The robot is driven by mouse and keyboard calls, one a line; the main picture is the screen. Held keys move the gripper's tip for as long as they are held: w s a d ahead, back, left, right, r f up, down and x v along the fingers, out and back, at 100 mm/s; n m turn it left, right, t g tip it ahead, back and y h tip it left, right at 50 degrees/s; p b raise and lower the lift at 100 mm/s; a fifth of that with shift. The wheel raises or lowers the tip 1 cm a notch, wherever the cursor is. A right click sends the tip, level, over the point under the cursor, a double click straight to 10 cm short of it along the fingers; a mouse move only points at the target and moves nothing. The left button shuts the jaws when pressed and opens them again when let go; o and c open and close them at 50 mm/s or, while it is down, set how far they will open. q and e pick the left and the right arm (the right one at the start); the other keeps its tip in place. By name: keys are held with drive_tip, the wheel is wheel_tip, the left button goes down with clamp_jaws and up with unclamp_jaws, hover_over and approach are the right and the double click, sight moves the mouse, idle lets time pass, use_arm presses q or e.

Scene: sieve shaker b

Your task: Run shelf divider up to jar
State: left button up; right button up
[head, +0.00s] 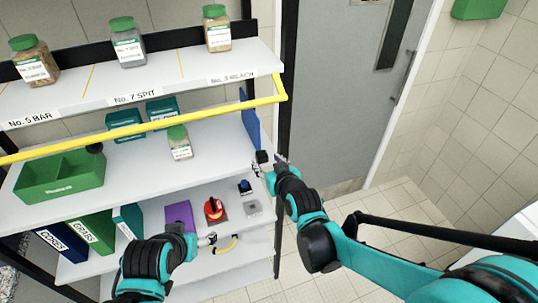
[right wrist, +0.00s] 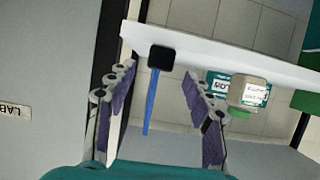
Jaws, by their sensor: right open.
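The blue shelf divider (head: 250,118) stands upright near the right end of the middle shelf, with a black block (head: 262,156) at its front end. The jar (head: 180,149), with a green lid, stands left of it on the same shelf, with a gap between. My right gripper (head: 268,168) is open at the shelf's right front corner, by the block. In the right wrist view the divider (right wrist: 151,105) and block (right wrist: 160,58) appear between the spread fingers (right wrist: 160,105); contact is not visible. The jar (right wrist: 249,91) is beyond one finger. My left gripper (head: 208,240) is by the lower shelf; its jaws are too small to judge.
A yellow rail (head: 150,128) crosses the front above the middle shelf. Three jars stand on the top shelf (head: 150,82). The lower shelf holds a red knob device (head: 214,209).

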sight(264, 157)
drive_tip(key=x, duration=0.5)
drive_tip(key=shift+w+a+f+b, duration=0.15)
drive_tip(key=shift+w+f+b, duration=0.1)
drive_tip(key=shift+w+b, duration=0.1)
clamp_jaws()
